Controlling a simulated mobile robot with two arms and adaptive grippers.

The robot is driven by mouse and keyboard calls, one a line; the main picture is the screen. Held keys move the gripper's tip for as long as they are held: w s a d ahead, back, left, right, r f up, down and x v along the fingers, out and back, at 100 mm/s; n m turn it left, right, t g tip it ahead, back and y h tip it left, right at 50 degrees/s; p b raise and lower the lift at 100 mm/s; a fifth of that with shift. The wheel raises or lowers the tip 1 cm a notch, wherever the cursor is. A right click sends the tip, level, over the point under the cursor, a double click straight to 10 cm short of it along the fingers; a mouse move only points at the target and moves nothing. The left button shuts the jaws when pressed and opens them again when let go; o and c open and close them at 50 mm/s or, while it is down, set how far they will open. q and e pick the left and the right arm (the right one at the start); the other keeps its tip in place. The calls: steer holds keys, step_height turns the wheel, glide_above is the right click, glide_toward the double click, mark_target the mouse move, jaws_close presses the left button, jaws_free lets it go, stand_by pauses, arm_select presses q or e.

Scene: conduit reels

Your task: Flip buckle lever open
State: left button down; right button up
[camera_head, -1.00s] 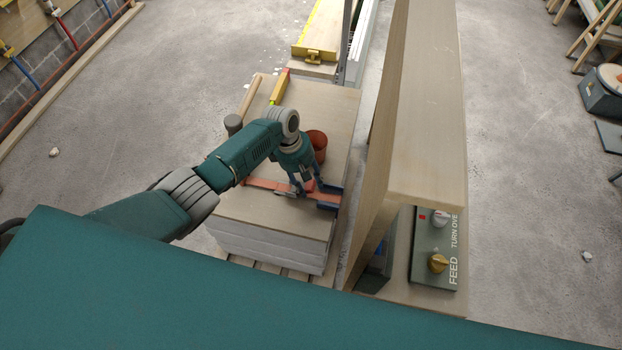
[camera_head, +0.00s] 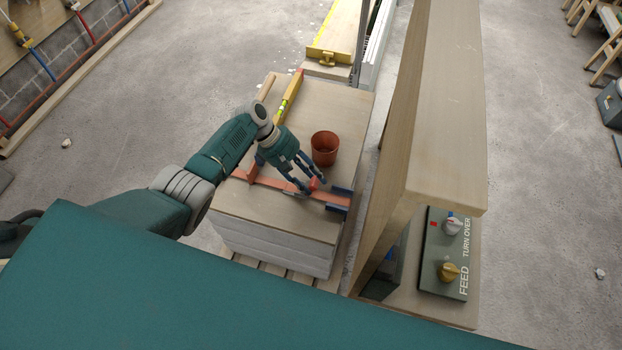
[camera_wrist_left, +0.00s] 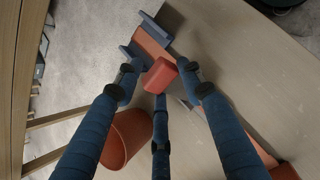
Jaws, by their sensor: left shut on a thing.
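An orange strap (camera_head: 272,184) runs across the top of the board stack (camera_head: 262,222), through a dark blue corner piece (camera_head: 341,200) at its right edge. The small red buckle lever (camera_head: 314,184) stands up from the strap near that corner piece. My left gripper (camera_head: 309,188) has its fingers around the lever and is shut on it. In the left wrist view the red lever (camera_wrist_left: 160,75) sits between the fingertips, with the strap (camera_wrist_left: 151,47) and corner piece (camera_wrist_left: 157,30) just beyond. The fingers partly hide the buckle's base. My right gripper is not in view.
A terracotta pot (camera_head: 325,148) stands close behind the gripper. A yellow level (camera_head: 288,97) lies farther back on the stack. A tall wooden panel (camera_head: 420,130) rises just right of the stack, with a control box (camera_head: 445,253) beside its foot.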

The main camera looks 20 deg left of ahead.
arm_select(q)
steer(key=shift+s+d, duration=0.15)
steer(key=shift+d, duration=0.05)
steer(key=c, duration=1)
jaws_free()
steer(key=shift+c, duration=0.2)
steer(key=shift+a+r, duration=0.35)
steer(key=shift+a, duration=0.05)
steer(key=v, duration=1.1)
steer(key=shift+d+r, duration=0.1)
